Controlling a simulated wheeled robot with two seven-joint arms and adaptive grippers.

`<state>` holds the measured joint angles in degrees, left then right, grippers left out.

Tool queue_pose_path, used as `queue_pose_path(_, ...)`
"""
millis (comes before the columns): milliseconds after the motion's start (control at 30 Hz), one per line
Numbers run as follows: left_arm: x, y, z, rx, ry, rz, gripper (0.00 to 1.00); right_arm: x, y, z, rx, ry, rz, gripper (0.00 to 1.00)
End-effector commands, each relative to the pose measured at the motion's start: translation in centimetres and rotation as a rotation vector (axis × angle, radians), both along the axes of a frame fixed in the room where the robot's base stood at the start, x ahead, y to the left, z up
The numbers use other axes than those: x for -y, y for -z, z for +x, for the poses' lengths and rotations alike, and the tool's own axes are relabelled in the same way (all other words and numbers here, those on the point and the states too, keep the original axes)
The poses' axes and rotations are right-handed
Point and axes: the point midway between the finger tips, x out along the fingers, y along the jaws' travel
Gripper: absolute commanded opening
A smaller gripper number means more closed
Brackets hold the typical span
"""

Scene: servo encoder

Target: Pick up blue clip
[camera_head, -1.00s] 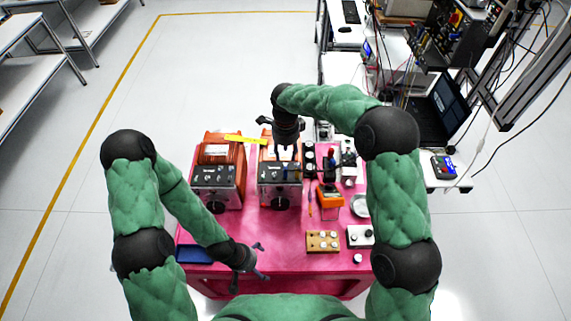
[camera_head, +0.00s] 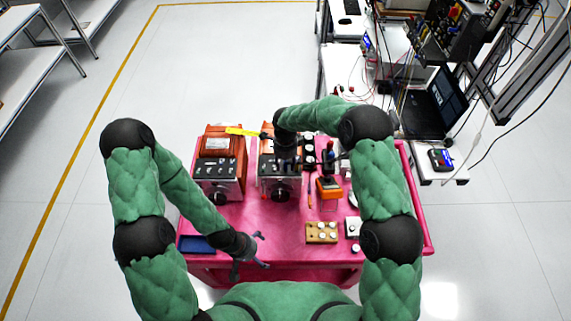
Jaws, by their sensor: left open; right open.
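My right gripper (camera_head: 286,164) is open over the top front edge of the right-hand boxed device (camera_head: 278,188), which has a dark round knob on its front. The blue clip is not clearly visible; the gripper and its shadow cover much of the device's top, where a small blue spot showed earlier. I cannot tell whether the fingers are around the clip or touching it. My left gripper (camera_head: 257,252) is open and empty above the near edge of the pink table (camera_head: 285,225).
A similar boxed device (camera_head: 218,182) stands to the left, with a yellow strip (camera_head: 243,131) behind. A blue tray (camera_head: 196,244) lies at the near left. An orange joystick box (camera_head: 328,188), a wooden knob block (camera_head: 321,233) and a white knob box (camera_head: 353,227) stand right.

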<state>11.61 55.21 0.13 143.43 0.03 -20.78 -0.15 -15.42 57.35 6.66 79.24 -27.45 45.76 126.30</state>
Motion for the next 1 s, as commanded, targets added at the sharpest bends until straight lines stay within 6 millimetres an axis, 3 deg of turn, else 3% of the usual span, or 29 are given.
queue_pose_path(167, 0.01, 0.04, -0.01, 0.000, 0.000, 0.000, 1.00, 0.01, -0.01, 0.03, 0.001, 0.000, 0.000, 0.40)
queue_pose_path(300, 0.01, 0.04, -0.01, 0.000, 0.000, 0.000, 1.00, 0.01, -0.02, 0.03, 0.001, 0.000, 0.000, 0.01)
queue_pose_path(1000, 0.01, 0.22, -0.02, 0.000, 0.000, 0.000, 1.00, 0.01, -0.43, 0.17, 0.005, 0.001, 0.001, 0.00)
